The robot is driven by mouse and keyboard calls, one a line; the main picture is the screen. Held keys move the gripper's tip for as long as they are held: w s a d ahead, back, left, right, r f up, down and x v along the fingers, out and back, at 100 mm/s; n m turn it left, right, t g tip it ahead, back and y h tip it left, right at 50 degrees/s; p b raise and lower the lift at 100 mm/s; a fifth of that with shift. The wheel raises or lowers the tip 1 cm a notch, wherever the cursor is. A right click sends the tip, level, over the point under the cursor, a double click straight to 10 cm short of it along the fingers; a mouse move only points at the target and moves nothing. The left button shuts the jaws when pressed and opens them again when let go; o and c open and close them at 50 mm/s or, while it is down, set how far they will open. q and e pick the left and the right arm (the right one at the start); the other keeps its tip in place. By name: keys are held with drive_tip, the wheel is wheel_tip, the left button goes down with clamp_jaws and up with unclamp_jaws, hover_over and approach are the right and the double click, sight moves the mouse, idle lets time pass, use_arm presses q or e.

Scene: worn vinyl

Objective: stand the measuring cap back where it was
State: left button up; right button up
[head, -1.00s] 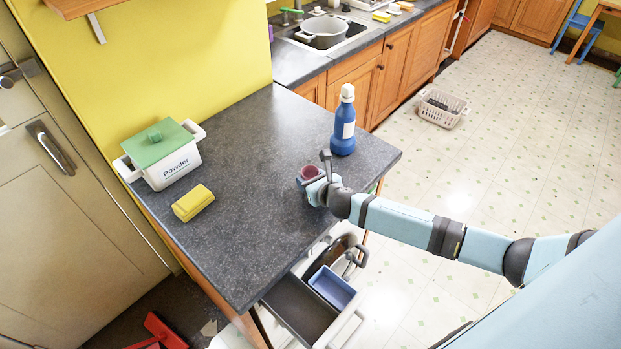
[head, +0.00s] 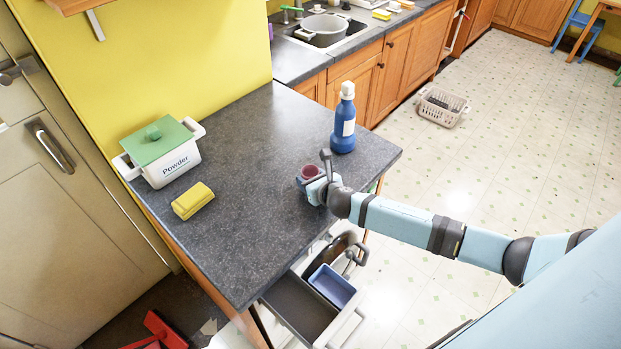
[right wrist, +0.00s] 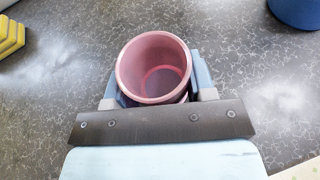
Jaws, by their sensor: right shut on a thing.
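The measuring cap (head: 308,172) is a small pinkish-red open cup at the counter's right-hand part. In the right wrist view the cap (right wrist: 155,66) stands with its open mouth toward the camera, and its empty inside shows. My right gripper (head: 313,180) is shut on the cap, with one finger on each side of it, as the right wrist view (right wrist: 157,92) also shows. I cannot tell whether the cap's base touches the counter. My left gripper is not in view.
A blue bottle (head: 344,120) with a white top stands behind the cap on the grey counter (head: 240,230). A white powder box (head: 172,160) with a green lid and a yellow sponge (head: 193,200) are at the left. An open drawer (head: 300,305) juts out below the front edge.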

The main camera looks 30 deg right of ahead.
drive_tip(key=shift+f, duration=0.3)
idle(0.4)
drive_tip(key=o, duration=1)
drive_tip(key=shift+p+v, duration=1.3)
drive_tip(key=shift+v, duration=1.3)
drive_tip(key=shift+p+v, duration=0.45)
drive_tip(key=shift+v, duration=0.95)
